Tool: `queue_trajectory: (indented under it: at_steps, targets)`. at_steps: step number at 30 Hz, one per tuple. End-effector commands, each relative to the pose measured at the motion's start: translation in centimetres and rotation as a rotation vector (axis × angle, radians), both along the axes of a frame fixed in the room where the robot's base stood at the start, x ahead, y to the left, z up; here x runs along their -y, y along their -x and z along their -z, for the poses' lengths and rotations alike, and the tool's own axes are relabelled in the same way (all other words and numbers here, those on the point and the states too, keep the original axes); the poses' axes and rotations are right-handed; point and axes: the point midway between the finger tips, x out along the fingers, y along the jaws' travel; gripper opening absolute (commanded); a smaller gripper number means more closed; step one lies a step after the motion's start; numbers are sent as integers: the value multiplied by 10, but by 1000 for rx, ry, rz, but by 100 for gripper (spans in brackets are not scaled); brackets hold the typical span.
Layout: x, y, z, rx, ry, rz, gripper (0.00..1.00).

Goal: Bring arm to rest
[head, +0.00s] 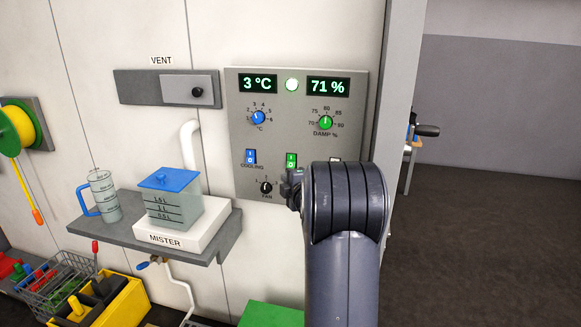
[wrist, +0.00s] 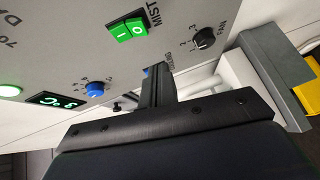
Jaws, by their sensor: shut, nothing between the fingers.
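My gripper (wrist: 155,72) is shut and empty, its fingers pointing at the grey control panel (wrist: 60,40) in the wrist view. They cover most of the cooling switch; whether they touch the panel I cannot tell. In the head view my arm stands in front of the lower right of the panel (head: 238,125); only a small part of the gripper (head: 290,186) shows, near the fan knob (head: 266,187). The green mist switch (head: 291,160) shows just above it, and the blue cooling switch (head: 250,157) is to its left. A third switch (head: 335,160) is partly hidden by my arm.
The displays read 3 °C (head: 258,84) and 71 % (head: 328,87). Left of the panel, a shelf (head: 110,232) carries the mister tank (head: 170,200) and a jug (head: 104,197). A yellow caddy (head: 120,300) stands below. Open floor (head: 490,240) lies to the right.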

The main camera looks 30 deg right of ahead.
Motion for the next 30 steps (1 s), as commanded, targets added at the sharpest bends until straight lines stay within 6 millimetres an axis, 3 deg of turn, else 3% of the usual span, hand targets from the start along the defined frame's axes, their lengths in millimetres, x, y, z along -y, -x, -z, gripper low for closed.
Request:
queue_trajectory:
  at_steps: [14, 22, 29, 30]
  targets:
    - [-1, 1, -1, -1, 0, 0, 0]
    - [13, -11, -12, -2, -1, 0, 0]
    - [10, -8, -10, -3, -4, 0, 0]
    - [6, -5, 1, -1, -1, 0, 0]
